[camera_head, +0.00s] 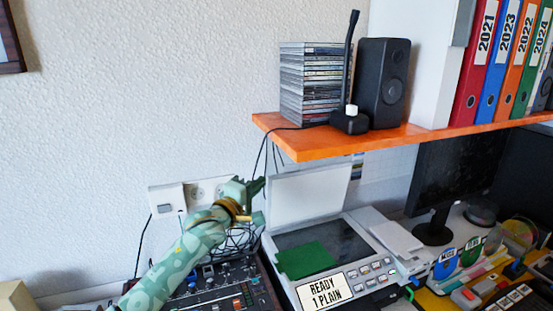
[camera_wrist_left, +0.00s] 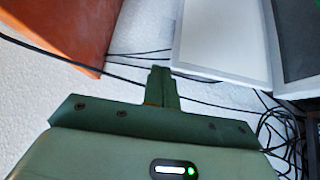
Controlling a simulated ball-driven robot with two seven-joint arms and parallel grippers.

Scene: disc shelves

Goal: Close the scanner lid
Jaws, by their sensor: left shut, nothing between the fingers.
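The scanner (camera_head: 380,262) stands on the desk with its lid (camera_head: 310,192) open, raised upright at the back. Its dark glass (camera_head: 345,240) is exposed, and a green sheet (camera_head: 306,260) lies on it at the left. In the left wrist view the lid (camera_wrist_left: 222,42) is a pale panel to the right of my fingers, beside the dark glass (camera_wrist_left: 297,38). My left gripper (camera_head: 257,186) is just left of the lid, seemingly apart from it. Its fingers (camera_wrist_left: 161,74) are shut and empty. My right gripper is not in view.
An orange shelf (camera_head: 320,145) overhangs the back, carrying disc cases (camera_head: 310,85), a black speaker (camera_head: 382,84) and binders. An audio mixer (camera_head: 225,288) sits left of the scanner. Cables (camera_wrist_left: 130,70) hang along the wall near my gripper. A monitor (camera_head: 455,175) stands right.

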